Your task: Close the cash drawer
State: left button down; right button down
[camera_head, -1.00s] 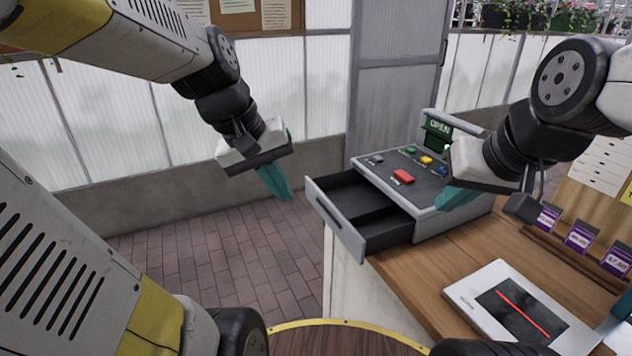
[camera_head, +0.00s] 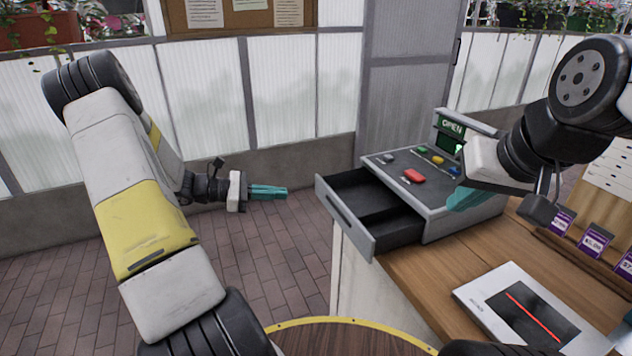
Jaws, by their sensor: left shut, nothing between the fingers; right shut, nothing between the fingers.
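The cash register (camera_head: 452,212) stands on the wooden counter, with colored buttons on top and a small display reading "OPEN". Its cash drawer (camera_head: 343,218) is pulled out to the left, its inside dark and empty-looking. My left gripper (camera_head: 283,192) is shut and empty, its teal fingers pointing right toward the drawer front, with a gap between them. My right gripper (camera_head: 462,200) is shut and empty, with its teal fingertips in front of the register's right side. I cannot tell whether it touches the register.
A flat white scanner (camera_head: 470,294) with a red line lies on the counter (camera_head: 415,272). Purple price tags (camera_head: 594,243) stand in a holder at the right. Open brick floor (camera_head: 260,240) lies left of the counter. A grey door (camera_head: 408,100) is behind the register.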

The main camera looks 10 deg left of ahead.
aim_at(362, 175)
pick_arm(q)
jog(key=w+a+f+n+t, duration=0.2)
jog(key=a+f+n+t, duration=0.2)
jog(key=a+n, duration=0.1)
jog(key=x, duration=1.3)
jog(key=shift+w+d, duration=0.1)
jog(key=shift+w, duration=0.3)
jog(key=shift+m, duration=0.3)
jog(key=x, duration=1.4)
jog(key=shift+w+d+r, duration=0.2)
jog(key=shift+d, duration=0.05)
jog(key=shift+w+d+r, duration=0.1)
jog(key=shift+w+d, duration=0.2)
jog(key=shift+d, duration=0.05)
jog(key=shift+d+r, duration=0.1)
